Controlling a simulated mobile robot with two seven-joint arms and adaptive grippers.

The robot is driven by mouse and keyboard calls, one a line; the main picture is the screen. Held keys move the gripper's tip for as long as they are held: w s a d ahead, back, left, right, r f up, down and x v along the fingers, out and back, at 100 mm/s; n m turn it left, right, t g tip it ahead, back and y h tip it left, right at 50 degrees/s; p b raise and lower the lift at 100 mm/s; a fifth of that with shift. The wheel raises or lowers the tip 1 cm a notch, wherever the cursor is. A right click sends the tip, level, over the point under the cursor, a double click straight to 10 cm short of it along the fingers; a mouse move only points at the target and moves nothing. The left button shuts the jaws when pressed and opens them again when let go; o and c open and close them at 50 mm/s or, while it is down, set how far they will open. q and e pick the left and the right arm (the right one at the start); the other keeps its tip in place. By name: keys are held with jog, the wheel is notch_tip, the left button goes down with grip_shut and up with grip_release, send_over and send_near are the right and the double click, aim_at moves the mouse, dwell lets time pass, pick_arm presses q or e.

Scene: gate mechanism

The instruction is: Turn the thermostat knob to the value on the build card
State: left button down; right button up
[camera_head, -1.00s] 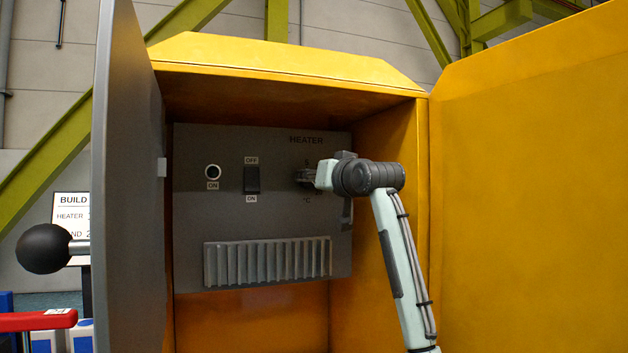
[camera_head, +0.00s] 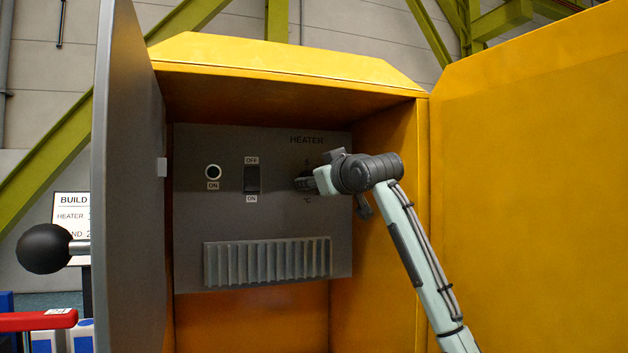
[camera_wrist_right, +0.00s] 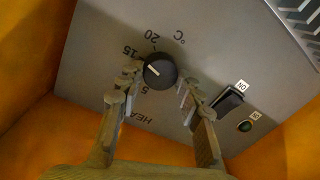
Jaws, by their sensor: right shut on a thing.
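The thermostat knob (camera_wrist_right: 160,70) is black and round with a white pointer line, on the grey heater panel (camera_head: 222,140). In the right wrist view the line points left, toward the dial part just below the 15; a finger covers some of the scale there. 5, 15 and 20 are readable. My right gripper (camera_head: 306,181) is shut on the knob, its fingers on both sides of it in the right wrist view (camera_wrist_right: 158,82). The build card (camera_head: 70,215) is partly hidden behind the grey door; its heater value is cut off. My left gripper is not in view.
The panel sits inside a yellow cabinet (camera_head: 275,58) with a grey door (camera_head: 125,190) at left and a yellow panel (camera_head: 530,180) at right. A black rocker switch (camera_head: 252,180) and round ON light (camera_head: 213,171) are left of the knob. A ribbed grille (camera_head: 267,262) is below.

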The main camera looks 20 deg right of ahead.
jog(key=shift+n, duration=1.2)
jog(key=o, duration=1.2)
jog(key=shift+c, duration=0.2)
